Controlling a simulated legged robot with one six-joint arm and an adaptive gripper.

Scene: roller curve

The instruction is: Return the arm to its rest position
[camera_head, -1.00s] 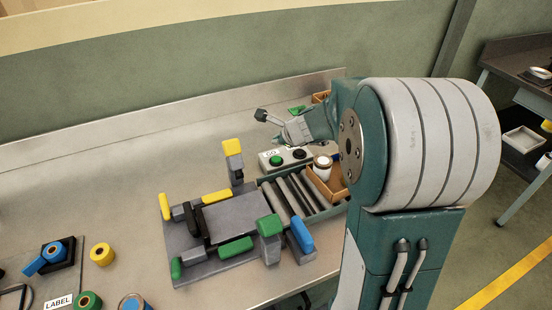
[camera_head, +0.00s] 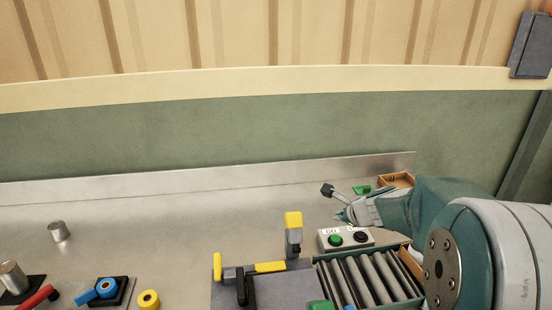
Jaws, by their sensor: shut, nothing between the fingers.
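My gripper (camera_head: 329,191) is at the end of my teal and grey arm, at the right of the head view. It is shut and empty, with a dark tip pointing to the upper left. It appears above and behind the control box (camera_head: 345,239) with a green and a black button, apart from it as far as I can see. My arm's large grey and teal joint fills the lower right corner and hides part of the bench.
A roller conveyor (camera_head: 367,279) lies below the control box, beside a grey fixture with yellow clamps (camera_head: 265,289). A wooden tray (camera_head: 397,180) is behind my arm. Tape rolls (camera_head: 148,300) and metal cylinders (camera_head: 58,231) stand at the left.

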